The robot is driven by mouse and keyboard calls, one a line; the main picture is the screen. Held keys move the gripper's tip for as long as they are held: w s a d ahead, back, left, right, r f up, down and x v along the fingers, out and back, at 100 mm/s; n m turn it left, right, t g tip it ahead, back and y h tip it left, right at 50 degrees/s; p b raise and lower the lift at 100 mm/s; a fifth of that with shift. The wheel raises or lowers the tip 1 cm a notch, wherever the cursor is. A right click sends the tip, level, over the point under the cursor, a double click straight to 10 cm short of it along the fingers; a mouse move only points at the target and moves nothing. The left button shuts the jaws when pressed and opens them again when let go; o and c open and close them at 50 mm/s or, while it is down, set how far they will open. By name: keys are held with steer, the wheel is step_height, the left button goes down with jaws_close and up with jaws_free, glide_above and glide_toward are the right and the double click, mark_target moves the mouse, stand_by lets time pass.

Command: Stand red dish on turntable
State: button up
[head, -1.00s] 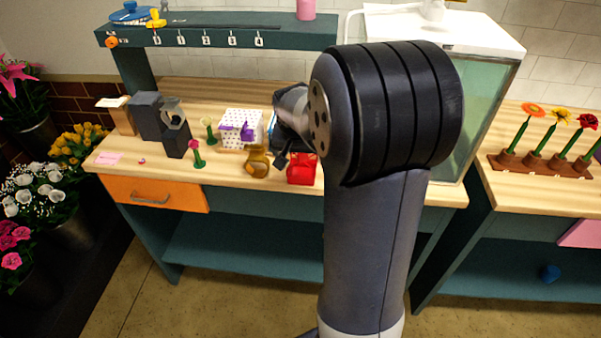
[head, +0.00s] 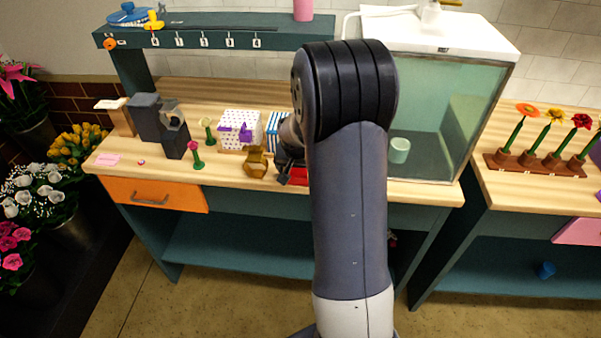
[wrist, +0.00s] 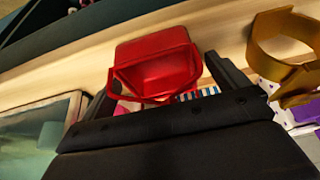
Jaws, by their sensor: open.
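The red dish (head: 299,177) sits near the front edge of the wooden counter, partly hidden by my arm in the head view. In the wrist view the red dish (wrist: 155,65) shows as an angular, hollow red piece. My gripper (wrist: 162,78) is open, with one dark finger on each side of the dish; I cannot tell whether they touch it. In the head view my gripper (head: 286,164) is at the dish's left, partly hidden by my arm. I cannot make out a turntable with certainty; a round blue piece (head: 130,15) sits on the upper shelf.
A gold ring-like holder (head: 255,163) stands close left of the dish and also shows in the wrist view (wrist: 283,50). A polka-dot box (head: 240,130) and striped box (head: 273,128) are behind. A glass tank (head: 450,115) with a pale green cup (head: 399,150) stands right.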

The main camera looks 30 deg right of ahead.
steer(key=shift+c, duration=0.5)
steer(key=shift+r, duration=0.1)
steer(key=c, duration=1.3)
steer(key=shift+o, duration=0.2)
